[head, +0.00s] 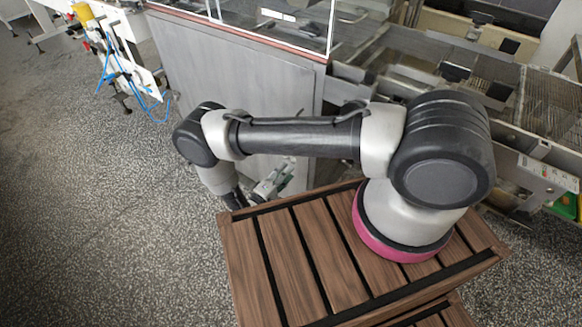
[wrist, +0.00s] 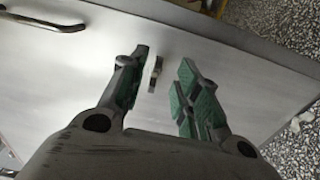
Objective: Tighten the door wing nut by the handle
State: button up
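In the wrist view my gripper (wrist: 164,62) is open, with its green-padded fingers on either side of a small grey wing nut (wrist: 154,75). The nut stands out from the pale grey door panel (wrist: 75,80), nearer the left finger, with visible gaps to both fingers. How far the fingertips reach along the nut is hard to tell. The dark metal door handle (wrist: 48,24) lies at the upper left.
The grey cabinet (head: 235,80) carries a clear glazed hood (head: 285,18). A mesh conveyor (head: 545,105) stands at the right. A white frame with a blue hose (head: 125,70) is at the upper left. Speckled floor (head: 90,200) is open at the left.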

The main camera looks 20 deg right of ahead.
jog(key=v, duration=0.6)
jog(key=shift+s+a, duration=0.25)
jog(key=shift+a, duration=0.05)
